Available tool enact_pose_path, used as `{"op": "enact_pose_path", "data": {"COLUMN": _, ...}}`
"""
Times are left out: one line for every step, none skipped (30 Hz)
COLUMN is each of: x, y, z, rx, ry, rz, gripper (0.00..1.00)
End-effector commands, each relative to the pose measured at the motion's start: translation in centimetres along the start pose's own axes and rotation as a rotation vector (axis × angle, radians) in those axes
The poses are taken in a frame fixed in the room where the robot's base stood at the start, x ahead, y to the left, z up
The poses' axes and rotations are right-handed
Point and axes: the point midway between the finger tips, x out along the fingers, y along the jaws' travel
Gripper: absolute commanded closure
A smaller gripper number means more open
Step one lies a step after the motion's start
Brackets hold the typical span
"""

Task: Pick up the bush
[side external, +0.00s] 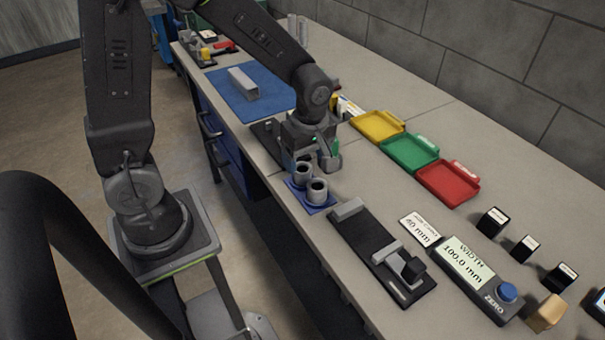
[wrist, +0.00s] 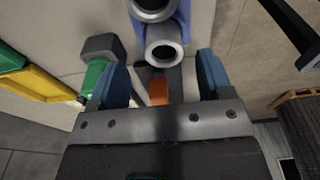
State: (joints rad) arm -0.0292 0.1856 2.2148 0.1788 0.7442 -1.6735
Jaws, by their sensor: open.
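Two grey ring-shaped bushes stand upright on a small blue tray (side external: 322,208). The far bush (side external: 302,172) is close to my gripper, and the near bush (side external: 317,192) is farther from it. In the wrist view, one bush (wrist: 164,50) lies just beyond the space between my fingertips, with its open bore showing; the other (wrist: 154,8) is cut by the top edge. I cannot tell which one the task means. My gripper (wrist: 162,76) is open, with its blue finger pads apart and no bush between them. In the side view it is low beside the far bush.
Yellow (side external: 378,125), green (side external: 410,153) and red (side external: 448,182) trays line the back. A black fixture (side external: 380,255) and a gauge display (side external: 468,265) stand nearer. An orange piece (wrist: 158,92) shows between my fingers, and a green-and-grey part (wrist: 97,72) beside them.

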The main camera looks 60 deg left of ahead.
Motion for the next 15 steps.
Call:
{"op": "enact_pose_path", "data": {"x": 0.8, "y": -0.3, "z": -0.1, "rx": -0.001, "ry": 0.000, "rz": -0.008, "gripper": 0.27}}
{"op": "enact_pose_path", "data": {"x": 1.3, "y": -0.3, "z": -0.1, "rx": -0.001, "ry": 0.000, "rz": -0.007, "gripper": 0.27}}
{"op": "enact_pose_path", "data": {"x": 1.9, "y": -0.4, "z": -0.2, "rx": -0.001, "ry": -0.001, "rz": -0.007, "gripper": 0.27}}
{"op": "enact_pose_path", "data": {"x": 2.4, "y": -0.5, "z": -0.2, "rx": -0.001, "ry": -0.001, "rz": -0.007, "gripper": 0.27}}
{"op": "enact_pose_path", "data": {"x": 2.8, "y": -0.5, "z": -0.2, "rx": 0.000, "ry": 0.000, "rz": -0.007, "gripper": 0.27}}
{"op": "enact_pose_path", "data": {"x": 3.3, "y": -0.5, "z": -0.2, "rx": 0.001, "ry": 0.000, "rz": -0.007, "gripper": 0.27}}
{"op": "enact_pose_path", "data": {"x": 3.6, "y": -0.5, "z": -0.2, "rx": 0.001, "ry": 0.000, "rz": -0.006, "gripper": 0.27}}
{"op": "enact_pose_path", "data": {"x": 3.9, "y": -0.5, "z": -0.2, "rx": 0.001, "ry": 0.000, "rz": -0.004, "gripper": 0.27}}
{"op": "enact_pose_path", "data": {"x": 4.1, "y": -0.5, "z": -0.2, "rx": 0.001, "ry": 0.000, "rz": -0.004, "gripper": 0.27}}
{"op": "enact_pose_path", "data": {"x": 4.2, "y": -0.5, "z": -0.2, "rx": 0.001, "ry": 0.000, "rz": -0.004, "gripper": 0.27}}
{"op": "enact_pose_path", "data": {"x": 4.3, "y": -0.4, "z": -0.2, "rx": 0.001, "ry": 0.000, "rz": -0.003, "gripper": 0.27}}
{"op": "enact_pose_path", "data": {"x": 4.3, "y": -0.4, "z": -0.2, "rx": 0.000, "ry": 0.000, "rz": -0.002, "gripper": 0.27}}
{"op": "enact_pose_path", "data": {"x": 4.3, "y": -0.4, "z": -0.2, "rx": 0.000, "ry": 0.000, "rz": -0.002, "gripper": 0.27}}
{"op": "enact_pose_path", "data": {"x": 4.3, "y": -0.4, "z": -0.2, "rx": 0.000, "ry": 0.000, "rz": -0.001, "gripper": 0.27}}
{"op": "enact_pose_path", "data": {"x": 4.3, "y": -0.4, "z": -0.2, "rx": 0.000, "ry": 0.000, "rz": -0.001, "gripper": 0.27}}
